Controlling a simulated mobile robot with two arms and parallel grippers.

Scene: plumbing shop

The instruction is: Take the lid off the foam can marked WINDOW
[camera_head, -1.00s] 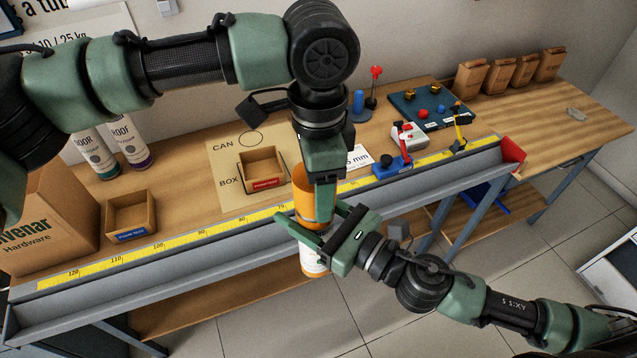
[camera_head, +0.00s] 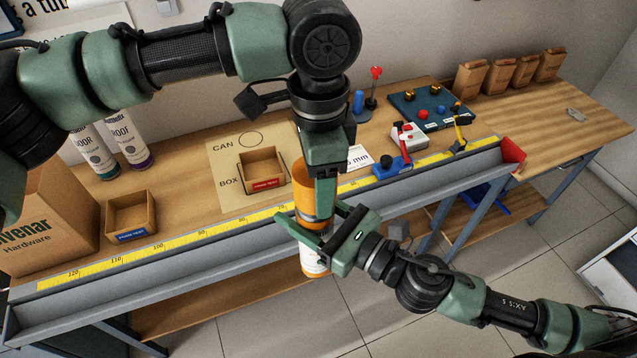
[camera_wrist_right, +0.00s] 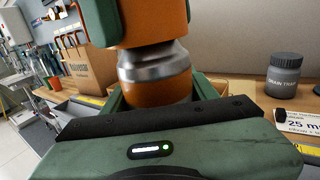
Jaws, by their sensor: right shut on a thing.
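The foam can (camera_head: 313,262) is upright in front of the bench's grey front rail, with a white label and orange upper part; its marking is not readable. My right gripper (camera_head: 317,238) is shut around the can's body. The orange lid (camera_head: 302,192) is at the can's top. My left gripper (camera_head: 322,205) reaches down from above and is shut on the lid. In the right wrist view, its green fingers flank the lid (camera_wrist_right: 150,18), and the can's silver shoulder (camera_wrist_right: 153,63) shows below it. Whether the lid still touches the can is hidden.
A mat (camera_head: 227,195) marked CAN and BOX carries an open box (camera_head: 262,170). A yellow ruler (camera_head: 160,246) runs along the bench front. Clamps (camera_head: 393,165) and a dark board (camera_head: 432,107) are right.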

